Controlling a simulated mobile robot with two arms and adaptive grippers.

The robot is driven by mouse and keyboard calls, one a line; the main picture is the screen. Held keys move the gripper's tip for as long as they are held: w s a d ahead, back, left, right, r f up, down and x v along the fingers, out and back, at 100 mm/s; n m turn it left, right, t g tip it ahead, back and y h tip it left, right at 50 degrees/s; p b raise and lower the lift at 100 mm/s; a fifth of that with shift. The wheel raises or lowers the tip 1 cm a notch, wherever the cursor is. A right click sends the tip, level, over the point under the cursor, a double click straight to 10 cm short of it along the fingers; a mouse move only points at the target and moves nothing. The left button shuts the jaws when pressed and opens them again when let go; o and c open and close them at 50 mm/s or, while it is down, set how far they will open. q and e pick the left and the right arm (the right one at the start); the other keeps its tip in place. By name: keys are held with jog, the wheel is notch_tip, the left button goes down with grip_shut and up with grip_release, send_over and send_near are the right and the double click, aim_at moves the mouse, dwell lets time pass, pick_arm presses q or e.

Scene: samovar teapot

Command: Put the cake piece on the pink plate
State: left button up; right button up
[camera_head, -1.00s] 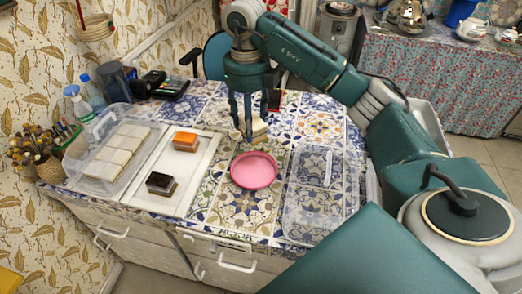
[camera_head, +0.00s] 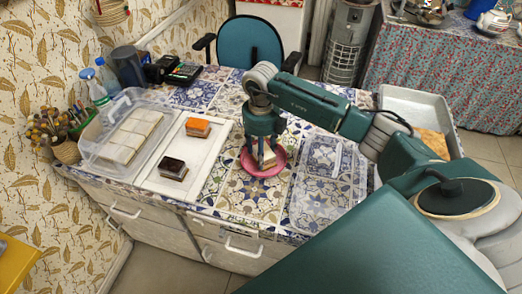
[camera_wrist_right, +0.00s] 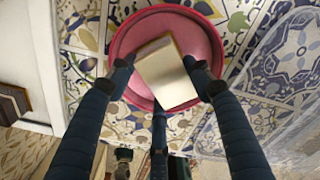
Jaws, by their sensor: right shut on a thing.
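The pink plate (camera_head: 250,168) lies on the patterned tile tabletop and also fills the upper middle of the right wrist view (camera_wrist_right: 128,42). My right gripper (camera_head: 262,160) is over the plate, fingers pointing down, shut on the pale cake piece (camera_head: 268,158). In the right wrist view the cake piece (camera_wrist_right: 168,75) sits between the fingers, tilted, within the plate's outline. I cannot tell whether its underside touches the plate. My left gripper is not in view.
An orange-topped cake piece (camera_head: 198,127) and a dark one (camera_head: 173,168) are on a white board (camera_head: 205,160) to the left. A transparent lid (camera_head: 318,190) lies right of the plate.

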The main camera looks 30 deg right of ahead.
jog(key=o, duration=1.2)
jog(key=shift+f, duration=0.1)
notch_tip(320, 180, up, 12)
jog(key=shift+r+b, duration=0.15)
jog(key=shift+b, duration=1.05)
